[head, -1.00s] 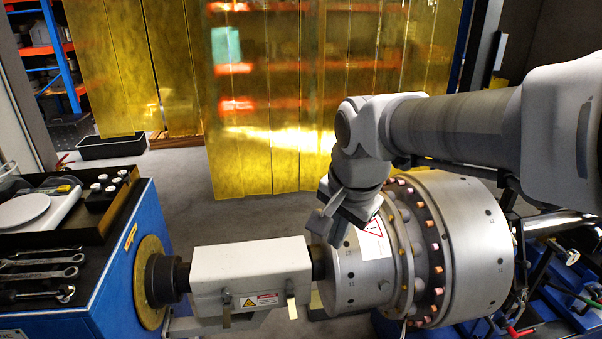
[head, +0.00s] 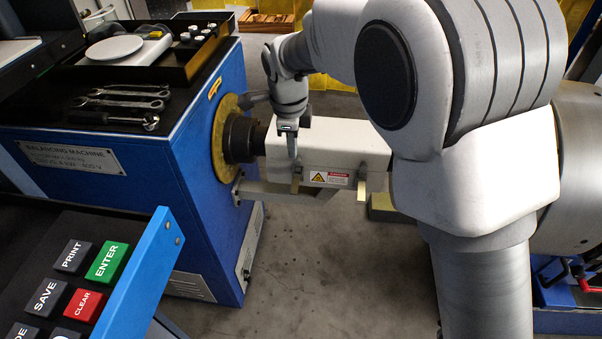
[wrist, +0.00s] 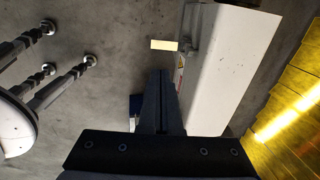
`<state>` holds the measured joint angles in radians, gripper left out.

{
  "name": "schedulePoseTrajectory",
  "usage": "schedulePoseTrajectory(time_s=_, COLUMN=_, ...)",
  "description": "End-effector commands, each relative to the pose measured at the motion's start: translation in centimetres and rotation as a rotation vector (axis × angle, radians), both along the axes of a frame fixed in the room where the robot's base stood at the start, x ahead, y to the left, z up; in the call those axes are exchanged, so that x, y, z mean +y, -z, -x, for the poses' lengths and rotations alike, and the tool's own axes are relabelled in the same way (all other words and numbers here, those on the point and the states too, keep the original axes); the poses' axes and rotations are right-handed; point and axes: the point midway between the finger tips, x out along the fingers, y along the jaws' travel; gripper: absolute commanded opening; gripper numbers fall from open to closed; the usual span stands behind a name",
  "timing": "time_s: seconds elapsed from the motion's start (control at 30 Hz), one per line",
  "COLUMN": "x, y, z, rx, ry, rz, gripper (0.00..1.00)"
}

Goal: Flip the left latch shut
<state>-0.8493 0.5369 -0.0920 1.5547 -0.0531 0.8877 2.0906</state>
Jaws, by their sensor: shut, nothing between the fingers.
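The white housing (head: 335,158) lies across the shaft, with a warning label on its front. My gripper (head: 292,153) is shut and empty, pointing down in front of the housing just above the left latch. I cannot tell whether it touches. In the wrist view, my shut fingers (wrist: 160,76) lie beside the housing (wrist: 232,60). One pale latch tab (wrist: 164,45) sticks out from it there, beyond the label.
The blue balancing machine (head: 205,135) with its yellow disc stands left of the housing. A keypad (head: 85,275) is at the lower left. The silver rotor (head: 570,170) is at the right, partly behind my arm. The floor in front of the housing is clear.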

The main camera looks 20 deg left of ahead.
Motion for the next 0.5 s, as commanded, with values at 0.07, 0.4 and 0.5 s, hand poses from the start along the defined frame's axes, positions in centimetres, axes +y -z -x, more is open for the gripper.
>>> schedulePoseTrajectory(time_s=0.07, x=0.25, y=0.19, z=0.02, rx=0.0, ry=0.005, rz=-0.001, gripper=0.0)
schedulePoseTrajectory(time_s=0.4, x=0.21, y=0.34, z=0.0, rx=0.0, ry=0.006, rz=0.0, gripper=0.0)
schedulePoseTrajectory(time_s=0.5, x=0.22, y=1.12, z=-0.14, rx=0.001, ry=0.006, rz=0.0, gripper=0.0)
